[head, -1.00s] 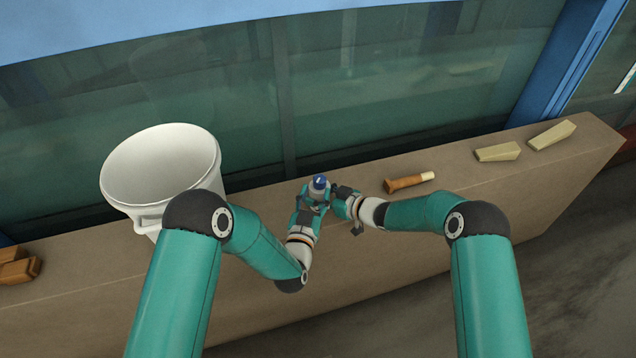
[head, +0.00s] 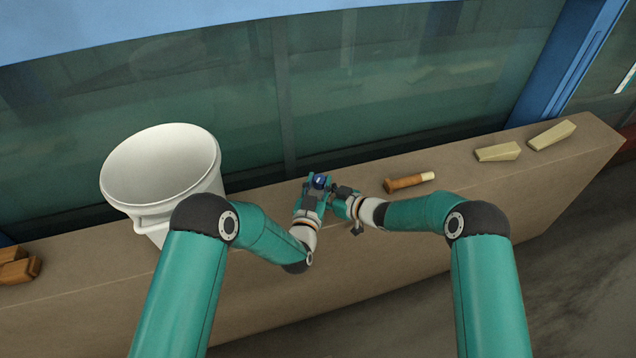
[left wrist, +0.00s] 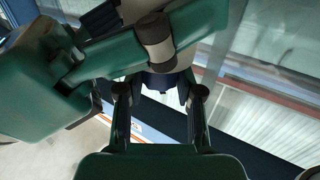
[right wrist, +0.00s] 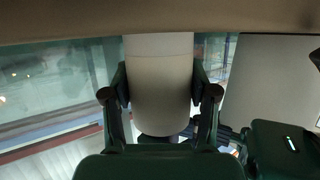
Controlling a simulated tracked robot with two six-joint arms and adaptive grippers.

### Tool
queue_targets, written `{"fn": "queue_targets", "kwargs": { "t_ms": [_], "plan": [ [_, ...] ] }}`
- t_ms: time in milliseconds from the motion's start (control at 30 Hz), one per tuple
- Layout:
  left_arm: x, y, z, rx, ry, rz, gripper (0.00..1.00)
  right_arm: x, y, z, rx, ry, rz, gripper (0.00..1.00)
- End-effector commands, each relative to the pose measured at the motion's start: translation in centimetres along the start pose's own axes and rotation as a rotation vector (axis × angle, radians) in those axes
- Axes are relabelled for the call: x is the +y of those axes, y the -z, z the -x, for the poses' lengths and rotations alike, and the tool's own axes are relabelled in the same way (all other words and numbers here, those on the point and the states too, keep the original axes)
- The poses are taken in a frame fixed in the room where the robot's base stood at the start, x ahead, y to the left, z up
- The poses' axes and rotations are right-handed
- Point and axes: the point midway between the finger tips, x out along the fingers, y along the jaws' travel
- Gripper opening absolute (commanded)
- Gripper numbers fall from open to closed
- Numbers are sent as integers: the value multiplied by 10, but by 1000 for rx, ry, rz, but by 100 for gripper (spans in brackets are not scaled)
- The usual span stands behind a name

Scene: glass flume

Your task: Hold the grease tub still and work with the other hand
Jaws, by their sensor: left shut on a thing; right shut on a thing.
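The grease tub is a small pale round tub (right wrist: 160,90) with a dark blue lid (head: 319,181). It stands near the middle of the ledge, mostly hidden by the grippers in the head view. My right gripper (head: 340,192) is shut on the tub's body from the right; the right wrist view shows its fingers on both sides of the pale wall. My left gripper (head: 316,186) is shut at the top of the tub, on the blue lid, which shows between its fingers in the left wrist view (left wrist: 162,80). I cannot tell whether the lid is loose.
A large white bucket (head: 150,213) stands at the left of the brown ledge (head: 420,240). A wooden-handled tool (head: 405,183) and two pale wedges (head: 497,152) (head: 552,135) lie to the right. Brown blocks (head: 20,268) lie at far left. Glass panes rise behind.

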Motion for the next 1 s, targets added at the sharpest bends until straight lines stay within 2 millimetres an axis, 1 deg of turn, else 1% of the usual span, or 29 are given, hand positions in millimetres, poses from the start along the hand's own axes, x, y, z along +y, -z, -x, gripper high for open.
{"fn": "queue_targets", "kwargs": {
  "t_ms": [367,667,700,733,1000],
  "plan": [
    [2,0,-1,2,133,2,1,0,0,0,1,0,0,17],
    [1,0,0,1,142,2,1,0,0,0,1,0,0,17],
    [1,0,0,1,141,2,42,0,0,0,0,0,0,17],
    [1,0,0,1,141,2,47,0,0,0,0,0,0,17],
    [1,0,0,1,139,2,47,0,0,0,0,0,0,17]
  ]
}}
